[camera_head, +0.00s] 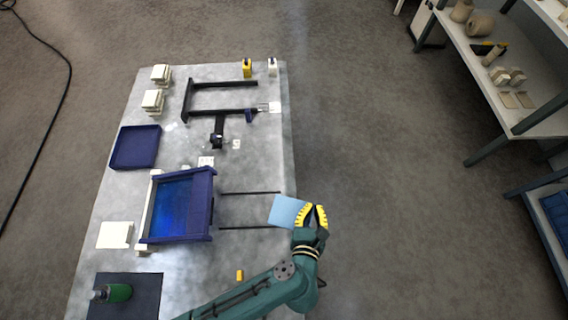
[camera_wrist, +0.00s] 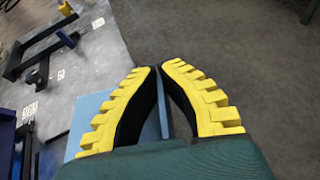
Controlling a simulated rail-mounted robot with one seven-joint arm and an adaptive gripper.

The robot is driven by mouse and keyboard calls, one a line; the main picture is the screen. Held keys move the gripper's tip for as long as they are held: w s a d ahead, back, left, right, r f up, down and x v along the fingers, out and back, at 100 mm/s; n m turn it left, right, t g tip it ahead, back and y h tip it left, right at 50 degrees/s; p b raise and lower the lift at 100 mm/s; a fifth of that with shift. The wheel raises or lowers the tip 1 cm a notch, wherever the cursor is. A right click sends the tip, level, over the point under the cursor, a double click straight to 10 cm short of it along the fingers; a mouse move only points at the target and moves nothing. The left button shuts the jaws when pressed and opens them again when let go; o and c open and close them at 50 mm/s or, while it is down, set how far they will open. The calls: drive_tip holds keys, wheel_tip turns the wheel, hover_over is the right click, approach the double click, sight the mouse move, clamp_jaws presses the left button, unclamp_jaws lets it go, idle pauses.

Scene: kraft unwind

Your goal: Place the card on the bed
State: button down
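The card is a flat light-blue square (camera_head: 287,211) at the right edge of the grey table. In the wrist view the card (camera_wrist: 90,119) shows left of the fingers, and a thin light-blue strip stands between them. My gripper (camera_head: 313,208) has yellow, ridged fingers, closed in on this strip; the exact contact is partly hidden. The bed appears to be the glossy blue surface (camera_head: 177,208) inside a frame with cream and dark-blue sides, left of the card. Two thin black rods (camera_head: 250,228) lie between the frame and the card.
A blue tray (camera_head: 136,146) and a black frame stand (camera_head: 222,110) occupy the table's far part. A cream block (camera_head: 115,235) and a dark mat (camera_head: 126,296) with a green cylinder are at the near left. A small orange piece (camera_head: 240,275) lies near my arm.

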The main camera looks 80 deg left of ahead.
sight(276, 198)
drive_tip(key=s+a+f+n+g, duration=0.1)
drive_tip(key=s+a, duration=0.2)
drive_tip(key=s+a+f+n+g+y, duration=0.1)
drive_tip(key=s+a, duration=0.1)
drive_tip(key=a, duration=0.1)
drive_tip(key=s+a+f+n+g, duration=0.1)
drive_tip(key=s+a+f, duration=0.1)
drive_tip(key=s+a, duration=0.1)
drive_tip(key=shift+s+n+g+y, duration=0.3)
drive_tip(key=shift+s+g, duration=0.05)
drive_tip(key=shift+g, duration=0.05)
drive_tip(key=f+b, duration=0.3)
drive_tip(key=f, duration=0.2)
drive_tip(key=f+b, duration=0.3)
drive_tip(key=f, duration=0.1)
drive_tip(key=shift+w+f, duration=0.2)
drive_tip(key=shift+f, duration=0.15)
drive_tip(key=shift+r, duration=0.15)
drive_tip(key=c, duration=1.2)
unclamp_jaws()
drive_tip(key=shift+c, duration=0.2)
drive_tip(key=shift+d+r, duration=0.15)
drive_tip(key=shift+d, duration=0.1)
drive_tip(key=p+v, duration=0.4)
drive_tip(key=v, duration=0.6)
drive_tip(key=shift+s+d+r, duration=0.1)
drive_tip(key=shift+d+r, duration=0.1)
drive_tip(key=shift+s+d+r, duration=0.1)
drive_tip(key=shift+s+d, duration=0.05)
drive_tip(key=shift+d, duration=0.35)
